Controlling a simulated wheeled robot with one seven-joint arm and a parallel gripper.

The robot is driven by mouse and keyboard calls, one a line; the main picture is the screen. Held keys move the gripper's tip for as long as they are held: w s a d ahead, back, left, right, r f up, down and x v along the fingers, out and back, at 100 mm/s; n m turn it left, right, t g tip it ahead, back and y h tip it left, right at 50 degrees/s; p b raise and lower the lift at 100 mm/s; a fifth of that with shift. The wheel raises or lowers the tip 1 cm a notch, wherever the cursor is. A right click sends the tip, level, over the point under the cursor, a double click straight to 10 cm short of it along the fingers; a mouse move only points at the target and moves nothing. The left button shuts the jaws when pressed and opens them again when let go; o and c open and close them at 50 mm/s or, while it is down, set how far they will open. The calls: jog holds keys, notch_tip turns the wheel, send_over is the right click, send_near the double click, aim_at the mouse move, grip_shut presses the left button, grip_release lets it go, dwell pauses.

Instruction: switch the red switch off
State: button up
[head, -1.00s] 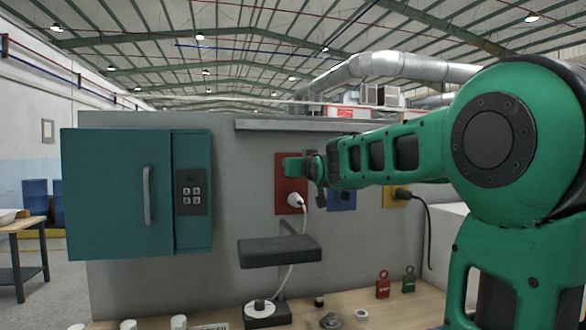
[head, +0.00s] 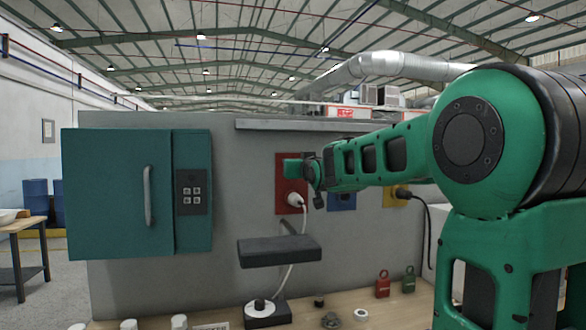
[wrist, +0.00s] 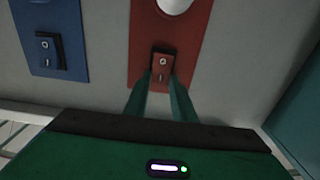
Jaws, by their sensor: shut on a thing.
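The red panel (head: 284,199) is on the grey wall, with a white plug (head: 294,199) in its lower part. My gripper (head: 292,168) is in front of the panel's upper part and hides the switch in the head view. In the wrist view, the red switch (wrist: 162,66) shows O and I marks on its rocker. The two green fingers of my gripper (wrist: 161,82) reach it, one on each side, and are shut on it. Whether the rocker is tipped to O or I is hard to tell.
A blue panel (wrist: 39,14) with a dark blue switch (wrist: 50,52) is beside the red one. A teal cabinet (head: 115,195) hangs at the left. A black shelf (head: 279,251) juts out below the red panel, with the white cable behind it.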

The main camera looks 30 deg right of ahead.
jog(key=shift+s+a+f+t+h, duration=0.1)
jog(key=shift+f+t+h, duration=0.15)
jog(key=shift+t, duration=0.45)
jog(key=shift+s+a+f+t+h, duration=0.1)
jog(key=shift+f+t+h, duration=0.1)
jog(key=shift+t, duration=0.5)
jog(key=o, duration=1.1)
jog(key=shift+c, duration=0.2)
jog(key=shift+d, duration=0.1)
jog(key=v, duration=1)
jog(key=shift+s+f, duration=0.2)
jog(key=shift+s, duration=0.1)
